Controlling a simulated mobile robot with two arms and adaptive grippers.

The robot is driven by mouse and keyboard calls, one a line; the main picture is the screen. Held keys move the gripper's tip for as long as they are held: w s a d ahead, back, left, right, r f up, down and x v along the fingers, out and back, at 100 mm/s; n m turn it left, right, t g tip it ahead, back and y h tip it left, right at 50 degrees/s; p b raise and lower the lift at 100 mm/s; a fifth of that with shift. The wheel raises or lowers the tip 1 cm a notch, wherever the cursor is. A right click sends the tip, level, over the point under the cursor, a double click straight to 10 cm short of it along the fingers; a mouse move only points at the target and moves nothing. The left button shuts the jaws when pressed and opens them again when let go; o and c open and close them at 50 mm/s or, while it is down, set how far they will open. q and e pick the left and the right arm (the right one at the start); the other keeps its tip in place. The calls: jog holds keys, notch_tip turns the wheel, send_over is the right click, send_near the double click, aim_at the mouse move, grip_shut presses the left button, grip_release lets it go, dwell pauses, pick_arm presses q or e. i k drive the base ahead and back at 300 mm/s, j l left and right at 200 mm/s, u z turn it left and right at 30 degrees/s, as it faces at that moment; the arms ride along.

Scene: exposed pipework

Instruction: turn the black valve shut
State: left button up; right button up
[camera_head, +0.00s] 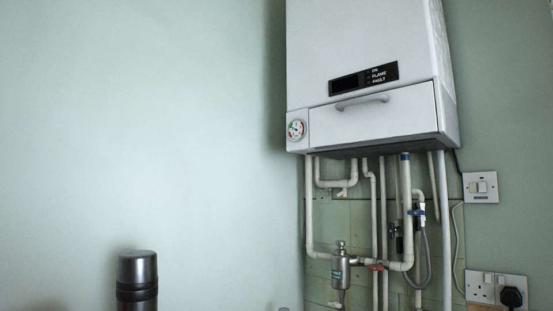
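Under the white boiler (370,75), pale pipes run down the wall. A small dark fitting (394,230) sits among these pipes, left of the grey hose; it may be the black valve, but it is too small to tell its handle's position. A blue-handled valve (416,212) is just right of it, and a red-handled valve (375,267) is lower on the horizontal pipe. Neither of my grippers is in view.
A metal filter canister (340,267) is on the pipe at left. A grey hose (427,262) hangs at right. A switch (481,187) and a socket with black plug (511,297) are on the right wall. The left wall is bare.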

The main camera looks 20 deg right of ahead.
aim_at(392, 230)
jog(key=z, duration=1.35)
